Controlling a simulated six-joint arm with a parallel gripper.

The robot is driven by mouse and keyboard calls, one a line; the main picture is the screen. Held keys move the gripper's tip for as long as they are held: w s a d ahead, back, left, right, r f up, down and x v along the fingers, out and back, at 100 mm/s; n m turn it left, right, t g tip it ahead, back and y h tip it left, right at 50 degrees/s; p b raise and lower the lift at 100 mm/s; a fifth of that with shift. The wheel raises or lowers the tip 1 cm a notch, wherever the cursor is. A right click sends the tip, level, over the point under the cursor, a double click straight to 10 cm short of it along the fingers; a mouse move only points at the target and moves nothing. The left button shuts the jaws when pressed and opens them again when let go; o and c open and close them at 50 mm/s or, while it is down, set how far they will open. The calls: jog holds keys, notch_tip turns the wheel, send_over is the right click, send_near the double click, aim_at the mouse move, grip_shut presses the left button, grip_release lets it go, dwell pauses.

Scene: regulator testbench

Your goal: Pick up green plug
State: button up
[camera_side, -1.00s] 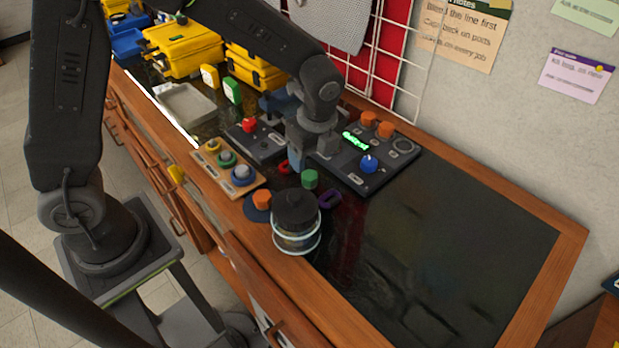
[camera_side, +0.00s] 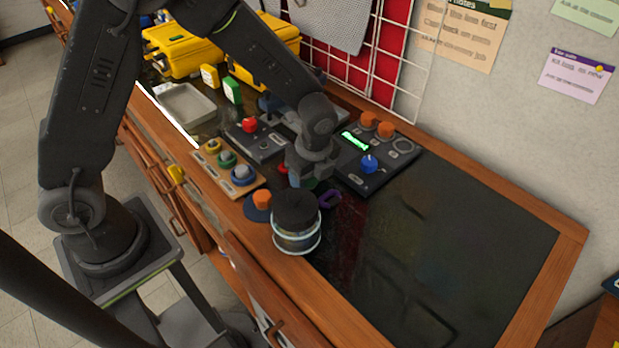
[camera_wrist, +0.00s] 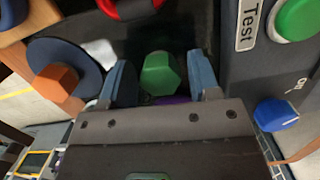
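The green plug (camera_wrist: 160,72) is a small, faceted green piece on the dark bench top. In the wrist view it sits between the two blue-grey fingers of my gripper (camera_wrist: 162,80), with a gap visible on each side. The gripper is open and does not appear to touch it.
An orange plug (camera_side: 262,199) sits on a blue disc. A test panel (camera_side: 375,160) with a blue knob (camera_side: 369,164) is behind at right. The bench right side is clear.

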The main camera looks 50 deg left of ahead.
jog(key=c, duration=0.8)
jog(key=shift+r, duration=0.15)
